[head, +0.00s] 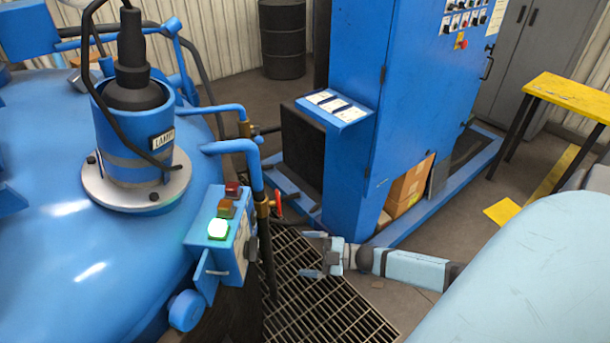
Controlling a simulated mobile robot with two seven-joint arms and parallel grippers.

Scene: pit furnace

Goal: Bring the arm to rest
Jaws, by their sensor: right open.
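My right arm (415,268) comes in from the lower right, light blue with dark joints. Its gripper (312,254) points left over the floor grating, with its two fingers spread apart and nothing between them. The gripper is just right of the small blue control box (233,246) and apart from it. That box has a lit green button (219,228), an amber one and a red one on top. My left gripper is not in view.
The large blue furnace (60,240) fills the left. A red-handled valve (278,203) on blue pipes is near my gripper. A tall blue cabinet (405,90) stands behind it, with cardboard boxes (408,188) low down. A yellow table (570,97) is at right. Open space lies above the floor grating (330,310).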

